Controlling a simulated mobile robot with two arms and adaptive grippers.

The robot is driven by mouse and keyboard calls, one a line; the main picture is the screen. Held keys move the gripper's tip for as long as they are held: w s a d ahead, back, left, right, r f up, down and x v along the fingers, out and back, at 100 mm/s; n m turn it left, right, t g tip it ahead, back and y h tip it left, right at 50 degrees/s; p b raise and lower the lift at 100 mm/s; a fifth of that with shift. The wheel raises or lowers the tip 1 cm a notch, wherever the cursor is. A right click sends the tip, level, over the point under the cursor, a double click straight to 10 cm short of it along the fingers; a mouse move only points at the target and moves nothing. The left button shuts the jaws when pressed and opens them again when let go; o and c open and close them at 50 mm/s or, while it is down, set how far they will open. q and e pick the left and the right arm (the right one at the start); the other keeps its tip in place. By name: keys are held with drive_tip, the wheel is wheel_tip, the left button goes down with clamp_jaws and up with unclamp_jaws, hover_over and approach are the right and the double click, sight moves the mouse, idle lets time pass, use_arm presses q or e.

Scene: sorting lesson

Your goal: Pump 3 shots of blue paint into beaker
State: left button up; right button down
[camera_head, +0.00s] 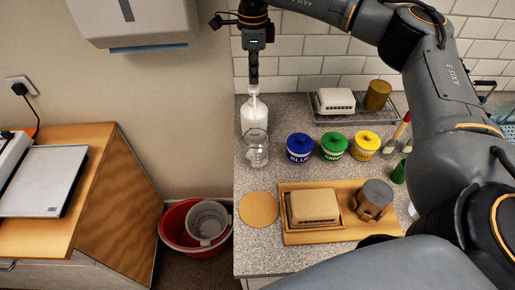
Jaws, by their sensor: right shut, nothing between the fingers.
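A white pump bottle (255,114) stands at the back left of the speckled counter, near the wall. A clear glass beaker (257,156) stands just in front of it; its contents cannot be made out. My right gripper (254,85) points straight down over the pump bottle. Its fingers are shut and empty, at or just above the pump head; I cannot tell whether they touch it. A blue pot (299,148) labelled BLUE stands to the right of the beaker. My left gripper is not in view.
A green pot (333,146) and a yellow pot (364,145) stand right of the blue one. A rack (350,116) is behind them. A wooden board (312,236) with a covered dish (315,206) and a round cork mat (258,209) lie in front. My right arm overhangs the counter's right side.

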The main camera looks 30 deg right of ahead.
sight(254, 88)
drive_tip(key=shift+f, duration=0.15)
drive_tip(key=shift+s+f+b, duration=0.1)
drive_tip(key=shift+f+b, duration=1)
drive_tip(key=shift+f, duration=0.55)
drive_tip(key=shift+r, duration=0.2)
drive_tip(key=shift+r+p, duration=1.2)
drive_tip(key=shift+r, duration=0.3)
drive_tip(key=shift+f, duration=0.1)
